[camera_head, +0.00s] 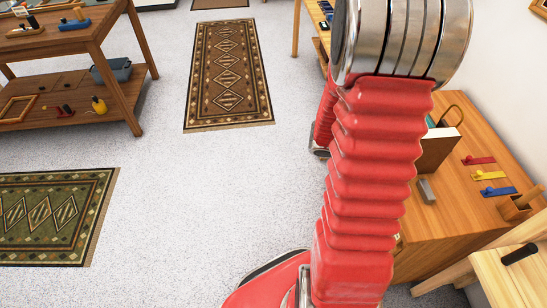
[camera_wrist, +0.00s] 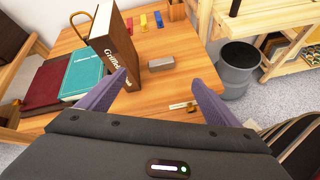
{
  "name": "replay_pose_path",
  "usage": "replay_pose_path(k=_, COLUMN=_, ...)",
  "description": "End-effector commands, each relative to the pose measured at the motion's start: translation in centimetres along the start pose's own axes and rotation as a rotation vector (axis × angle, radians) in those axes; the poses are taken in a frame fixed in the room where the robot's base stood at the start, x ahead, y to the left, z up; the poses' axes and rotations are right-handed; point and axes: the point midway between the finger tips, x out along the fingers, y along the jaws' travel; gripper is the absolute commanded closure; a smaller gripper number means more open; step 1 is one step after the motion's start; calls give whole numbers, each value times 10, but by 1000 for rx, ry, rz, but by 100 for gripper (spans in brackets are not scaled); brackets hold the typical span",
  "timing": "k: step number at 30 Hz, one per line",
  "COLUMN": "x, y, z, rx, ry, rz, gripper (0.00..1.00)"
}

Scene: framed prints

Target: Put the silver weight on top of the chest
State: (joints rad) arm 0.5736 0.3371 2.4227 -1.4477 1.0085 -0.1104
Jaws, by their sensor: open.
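A small grey metallic block (camera_wrist: 161,64), apparently the silver weight, lies on a light wooden top (camera_wrist: 190,60) that may be the chest's. In the head view the same block (camera_head: 427,191) lies on that wooden top (camera_head: 460,215), right of my red arm. My gripper (camera_wrist: 160,78) is open and empty in the wrist view, with its two purple-grey fingers on either side of the block in the picture. I cannot tell its height above the wood. My arm hides the gripper in the head view.
A brown book (camera_wrist: 115,50) stands upright left of the block. Teal (camera_wrist: 82,77) and dark red (camera_wrist: 50,84) books lie beyond it. Red, yellow and blue pieces (camera_wrist: 144,20) are at the back. A grey bin (camera_wrist: 238,65) stands right. Open floor (camera_head: 165,150) lies left of my arm.

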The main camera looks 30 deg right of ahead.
Motion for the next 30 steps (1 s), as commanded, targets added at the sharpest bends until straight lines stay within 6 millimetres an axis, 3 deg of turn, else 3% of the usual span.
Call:
replay_pose_path(k=14, x=-118, y=-10, z=7, rx=407, ry=231, rz=-70, gripper=15)
replay_pose_path(k=30, x=-261, y=-46, z=-9, rx=747, ry=662, rz=-225, gripper=15)
